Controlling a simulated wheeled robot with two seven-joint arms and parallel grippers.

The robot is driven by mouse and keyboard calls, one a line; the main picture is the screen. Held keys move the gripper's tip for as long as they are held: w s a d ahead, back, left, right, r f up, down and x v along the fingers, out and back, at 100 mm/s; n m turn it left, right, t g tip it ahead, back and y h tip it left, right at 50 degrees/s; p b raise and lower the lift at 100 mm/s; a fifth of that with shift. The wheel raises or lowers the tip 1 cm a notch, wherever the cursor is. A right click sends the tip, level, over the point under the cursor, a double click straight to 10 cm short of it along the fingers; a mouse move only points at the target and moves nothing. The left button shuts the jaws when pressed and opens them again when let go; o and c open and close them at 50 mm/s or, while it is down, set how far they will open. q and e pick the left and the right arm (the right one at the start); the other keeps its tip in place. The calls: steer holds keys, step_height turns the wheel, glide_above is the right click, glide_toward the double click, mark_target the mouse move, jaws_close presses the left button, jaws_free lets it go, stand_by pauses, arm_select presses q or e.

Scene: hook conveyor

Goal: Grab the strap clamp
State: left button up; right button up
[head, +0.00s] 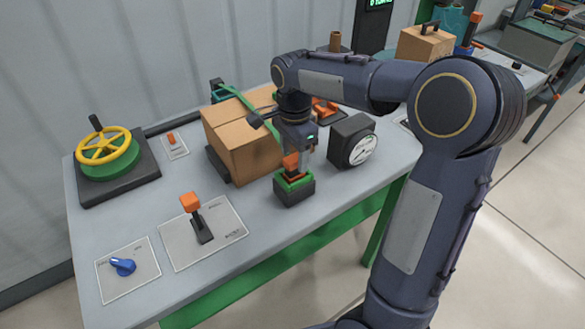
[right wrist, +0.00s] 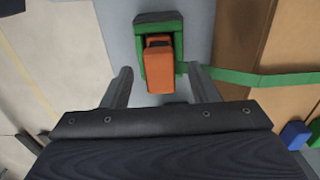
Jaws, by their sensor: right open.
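The strap clamp (head: 294,187) stands on the table's front edge, in front of the cardboard box. It has a green and dark body and an orange lever; in the right wrist view its orange lever (right wrist: 160,72) lies between my fingers. My right gripper (head: 298,155) points down just above the clamp. In the right wrist view its two fingers are apart, one on each side of the lever, with gaps between. A green strap (right wrist: 255,79) runs from the clamp over the box. My left gripper is not in view.
The cardboard box (head: 240,145) stands right behind the clamp. A dial gauge (head: 362,148) is to the right. An orange-topped lever (head: 190,203), a blue knob (head: 123,267) and a yellow handwheel (head: 103,146) are to the left. Bare tabletop lies between them.

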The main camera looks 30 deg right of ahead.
step_height(320, 180, down, 2)
steer(key=shift+f, duration=0.2)
steer(key=c, duration=1.1)
steer(key=shift+r, duration=0.1)
steer(key=shift+c, duration=0.2)
